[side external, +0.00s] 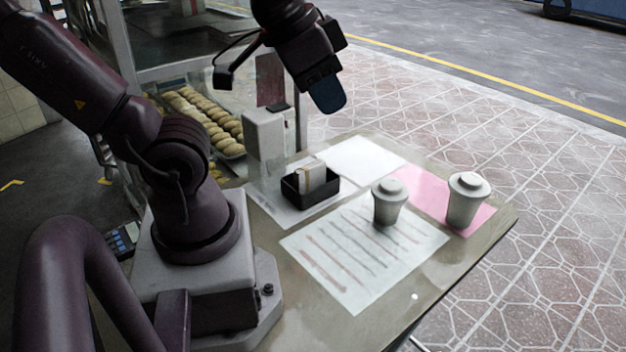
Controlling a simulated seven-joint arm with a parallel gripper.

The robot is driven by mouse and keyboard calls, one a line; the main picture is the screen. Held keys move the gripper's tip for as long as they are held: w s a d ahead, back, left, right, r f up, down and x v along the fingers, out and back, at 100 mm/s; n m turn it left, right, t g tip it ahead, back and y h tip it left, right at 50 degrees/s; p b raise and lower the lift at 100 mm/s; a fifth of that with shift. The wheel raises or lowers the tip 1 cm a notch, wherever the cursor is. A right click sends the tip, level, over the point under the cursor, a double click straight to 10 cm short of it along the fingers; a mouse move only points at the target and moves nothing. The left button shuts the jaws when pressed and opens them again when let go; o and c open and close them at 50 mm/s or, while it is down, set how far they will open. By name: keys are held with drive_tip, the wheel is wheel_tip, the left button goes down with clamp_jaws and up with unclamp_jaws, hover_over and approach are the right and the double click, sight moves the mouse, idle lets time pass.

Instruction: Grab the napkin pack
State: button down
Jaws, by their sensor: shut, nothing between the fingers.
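A small pale pack with a tan band, which looks like the napkin pack (312,176), stands upright in a black open box (310,197) on the table. The lower part of the pack is hidden by the box wall. My gripper (327,98) is up in the air above the back of the table, higher in the picture than the box and apart from it. It points down, is shut and holds nothing.
Two pale lidded cups stand on the table, one on the lined sheet (345,270) and one on the pink sheet (480,216). A white upright block (264,136) stands behind the box. A glass case with bread rolls (205,118) is behind it. The table's front right is clear.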

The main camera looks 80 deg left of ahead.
drive_tip(key=c, duration=1.8)
unclamp_jaws()
drive_tip(key=shift+c, duration=0.2)
drive_tip(key=o, duration=1.8)
drive_tip(key=shift+c, duration=0.2)
drive_tip(key=m+g+y, duration=0.4)
drive_tip(key=m+g, duration=0.4)
drive_tip(key=m, duration=0.5)
approach(312, 166)
drive_tip(key=x, duration=0.5)
drive_tip(key=shift+s+a+f, duration=0.1)
drive_tip(key=shift+s, duration=0.25)
drive_tip(key=shift+w+x, duration=0.15)
drive_tip(key=shift+x, duration=1.25)
drive_tip(key=shift+w+x, duration=0.1)
drive_tip(key=shift+x, duration=1.3)
